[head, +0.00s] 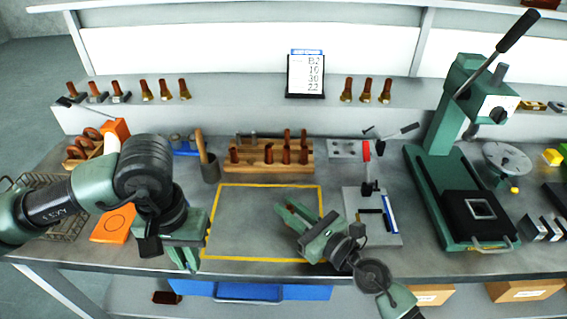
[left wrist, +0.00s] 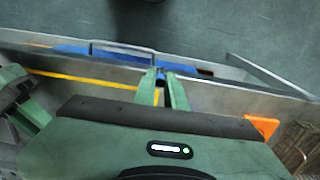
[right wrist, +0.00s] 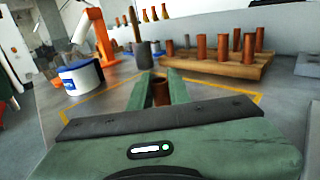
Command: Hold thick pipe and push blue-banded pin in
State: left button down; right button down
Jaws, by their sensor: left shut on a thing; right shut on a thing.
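My right gripper (head: 285,208) is low over the yellow-outlined area of the bench. In the right wrist view it is shut on a copper-brown thick pipe (right wrist: 160,92), which stands upright between the fingers with its open top showing. The head view hides this pipe behind the fingers. My left gripper (head: 190,262) points down at the bench's front edge, left of the yellow outline. In the left wrist view its fingertips (left wrist: 161,76) are close together on a small thin piece, seemingly the pin; its band cannot be made out. The two grippers are well apart.
A wooden rack (head: 239,168) with several copper pipes stands behind the yellow outline (head: 262,185). A grey cup (head: 210,171) with a wooden handle is left of it. A green press (head: 432,200) stands at right. The middle of the outlined area is clear.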

pick_arm(q)
jog(key=w+d+r+n, duration=0.3)
jog(key=w+d, duration=0.3)
jog(key=w, duration=0.4)
notch_tip(320, 180, up, 3)
jog(key=n, duration=0.4)
send_over(266, 218)
notch_tip(266, 218, down, 10)
jog(key=shift+r, duration=0.15)
jog(key=c, duration=1.5)
grip_release()
